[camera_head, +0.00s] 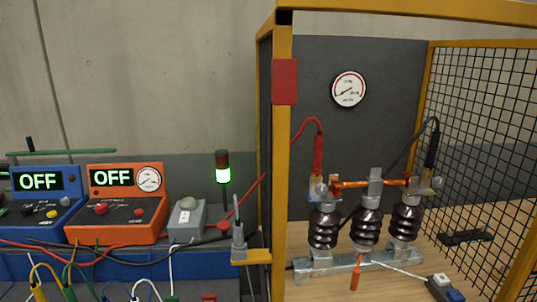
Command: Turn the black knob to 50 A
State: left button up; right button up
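A blue instrument box (62,214) stands at the far left, its display (41,181) reading OFF. A dark knob-like part (28,209) shows on its sloping front; its pointer and any scale marks are too small to read. An orange instrument box (148,222) stands to its right, its display (110,177) also reading OFF. I cannot tell for certain which dark control is the black knob. Neither of my grippers is in view.
A yellow-framed mesh cage (283,180) at the right holds brown insulators (366,228) with red and black clamps. A round gauge (349,89) is on its back panel. Cables cross the front of the blue bench.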

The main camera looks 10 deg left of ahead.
aim_at(26, 210)
jog(key=u, duration=1.85)
